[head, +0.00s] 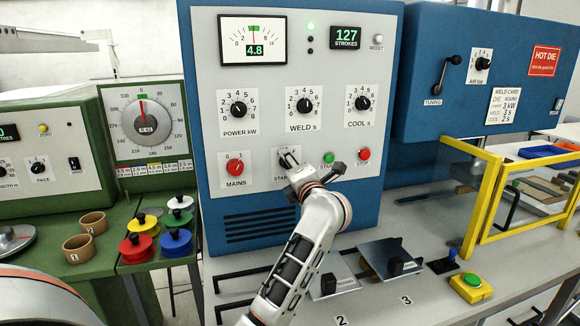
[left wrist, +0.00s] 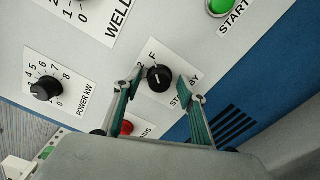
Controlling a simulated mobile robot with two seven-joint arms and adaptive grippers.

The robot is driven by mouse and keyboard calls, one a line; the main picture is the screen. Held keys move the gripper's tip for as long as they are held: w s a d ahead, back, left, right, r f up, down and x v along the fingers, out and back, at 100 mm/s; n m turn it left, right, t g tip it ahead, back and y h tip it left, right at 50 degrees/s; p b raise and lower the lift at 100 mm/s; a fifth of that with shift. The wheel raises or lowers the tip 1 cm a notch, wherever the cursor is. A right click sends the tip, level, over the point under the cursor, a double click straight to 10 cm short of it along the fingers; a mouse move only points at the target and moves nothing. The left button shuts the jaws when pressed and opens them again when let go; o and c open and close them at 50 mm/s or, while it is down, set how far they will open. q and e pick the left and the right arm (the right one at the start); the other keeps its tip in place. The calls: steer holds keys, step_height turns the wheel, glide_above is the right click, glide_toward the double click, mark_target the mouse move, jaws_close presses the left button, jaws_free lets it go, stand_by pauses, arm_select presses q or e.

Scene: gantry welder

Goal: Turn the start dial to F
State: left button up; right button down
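The start dial (left wrist: 160,78) is a round black knob on a white card with an F at its upper left, in the left wrist view. A partly covered label runs along the card's lower right, and I cannot clearly read where the knob points. My left gripper (left wrist: 161,76) is open, with one green-padded finger on each side of the knob and a visible gap to it. My right gripper is not in view.
The power knob (head: 238,109) and weld knob (head: 304,106) are above. A yellow guard frame (head: 487,195) stands at right.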

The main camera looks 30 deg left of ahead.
arm_select(q)
steer(key=v, duration=1.2)
stand_by(0.4)
